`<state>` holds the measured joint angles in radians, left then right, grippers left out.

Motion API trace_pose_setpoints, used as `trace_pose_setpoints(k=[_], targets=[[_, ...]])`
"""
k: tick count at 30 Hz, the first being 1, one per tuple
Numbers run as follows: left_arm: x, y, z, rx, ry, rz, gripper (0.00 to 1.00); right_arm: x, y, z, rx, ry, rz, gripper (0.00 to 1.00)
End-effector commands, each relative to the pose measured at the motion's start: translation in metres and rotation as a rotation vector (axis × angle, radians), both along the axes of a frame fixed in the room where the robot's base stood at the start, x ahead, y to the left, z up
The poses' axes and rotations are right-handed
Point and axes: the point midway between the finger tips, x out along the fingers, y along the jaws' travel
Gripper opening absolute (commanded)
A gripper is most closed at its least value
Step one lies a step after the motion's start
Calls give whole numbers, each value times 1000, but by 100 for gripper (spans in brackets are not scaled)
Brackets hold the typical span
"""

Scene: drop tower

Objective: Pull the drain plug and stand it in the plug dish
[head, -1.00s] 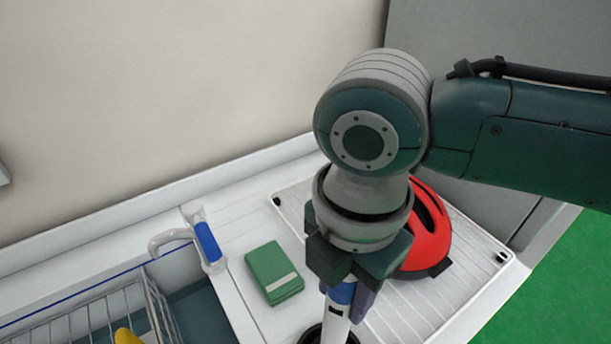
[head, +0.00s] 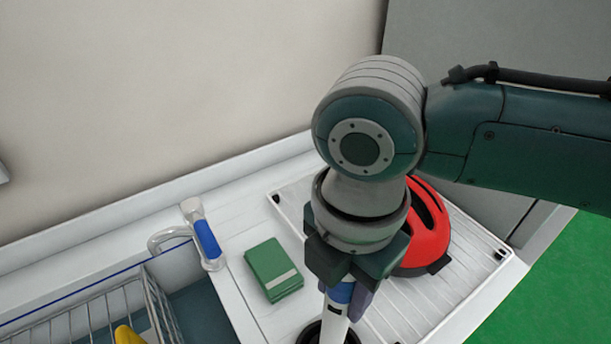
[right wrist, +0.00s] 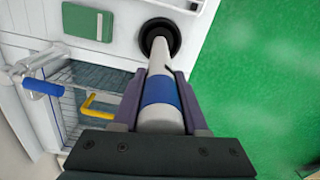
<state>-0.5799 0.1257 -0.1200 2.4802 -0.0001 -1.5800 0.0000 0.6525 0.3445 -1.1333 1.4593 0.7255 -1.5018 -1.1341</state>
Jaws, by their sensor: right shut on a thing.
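The drain plug (head: 335,318) is a white rod with a blue band, upright or slightly tilted. My right gripper (head: 345,288) is shut on it around the band, which shows clearly in the right wrist view (right wrist: 161,92). The rod's far end meets a black round dish-like piece (right wrist: 173,35) on the white counter, right of the green block. Its rim also shows at the bottom edge of the head view (head: 308,336). I cannot tell whether the plug rests in it or is just above it. My left gripper is not in view.
A green block with a pale stripe (head: 270,268) lies on the counter. A red helmet-like object (head: 430,235) sits on a ribbed white board (head: 420,300). At left are a blue-banded tap or handle (head: 207,240), a wire basket (head: 95,310) over the basin, and a yellow item (head: 127,335).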

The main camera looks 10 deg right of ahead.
Motion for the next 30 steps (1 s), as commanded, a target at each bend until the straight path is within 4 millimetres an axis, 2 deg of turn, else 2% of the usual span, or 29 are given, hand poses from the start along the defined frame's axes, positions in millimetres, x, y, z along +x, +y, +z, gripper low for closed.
trace_pose_setpoints(k=[11,12,15,23,30], targets=[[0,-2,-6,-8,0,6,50,0,0,-8,0,-1,1,0],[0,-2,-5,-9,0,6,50,0,0,-7,0,-1,1,46],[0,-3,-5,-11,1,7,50,0,0,-7,0,-1,1,56],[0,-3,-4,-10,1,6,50,0,0,-6,0,1,0,56],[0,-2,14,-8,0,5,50,0,0,11,0,1,0,56]])
